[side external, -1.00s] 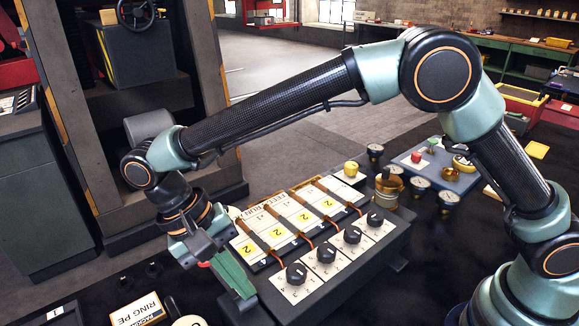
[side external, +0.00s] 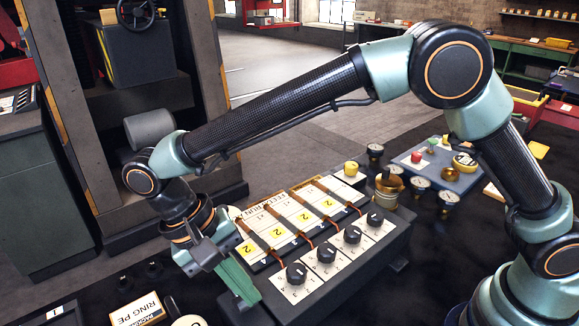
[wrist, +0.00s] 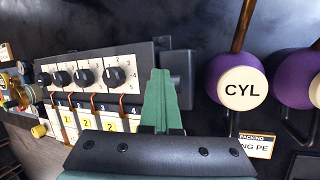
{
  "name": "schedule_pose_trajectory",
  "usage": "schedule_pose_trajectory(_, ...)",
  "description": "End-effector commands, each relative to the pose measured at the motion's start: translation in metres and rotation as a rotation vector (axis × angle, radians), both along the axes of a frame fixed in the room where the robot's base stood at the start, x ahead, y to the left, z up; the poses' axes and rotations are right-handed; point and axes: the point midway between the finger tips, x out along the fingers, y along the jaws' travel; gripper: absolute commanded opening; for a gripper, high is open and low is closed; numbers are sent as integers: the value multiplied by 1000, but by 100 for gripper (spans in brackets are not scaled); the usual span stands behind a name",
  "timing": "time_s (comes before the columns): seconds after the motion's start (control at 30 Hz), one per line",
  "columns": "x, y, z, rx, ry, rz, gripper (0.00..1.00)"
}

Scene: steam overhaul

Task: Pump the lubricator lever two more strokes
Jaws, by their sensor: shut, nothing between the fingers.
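The lubricator (side external: 335,283) is a dark grey box with a row of black knobs on white dials and a white feed panel with several yellow "2" tags. It also shows at left in the wrist view (wrist: 97,52). My gripper (side external: 244,290) points down at the box's near left end, its green fingers closed together with nothing between them. In the wrist view my gripper (wrist: 160,74) overlaps a dark block (wrist: 179,72) at that end. I cannot tell whether they touch. The lever is not clearly distinguishable; the fingers may hide it.
A purple-handled lever with a cream "CYL" end (wrist: 243,88) stands right of my gripper, with another beyond it. A packing ring box (side external: 138,312) lies nearby.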

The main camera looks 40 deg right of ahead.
Motion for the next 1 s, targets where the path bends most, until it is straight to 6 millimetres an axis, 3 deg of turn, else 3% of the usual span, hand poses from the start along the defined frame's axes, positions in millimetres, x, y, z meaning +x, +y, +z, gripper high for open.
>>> schedule_pose_trajectory(0.53,-12,0,44,-4,-8,2,0)
schedule_pose_trajectory(1.0,-13,0,48,-5,-8,1,0)
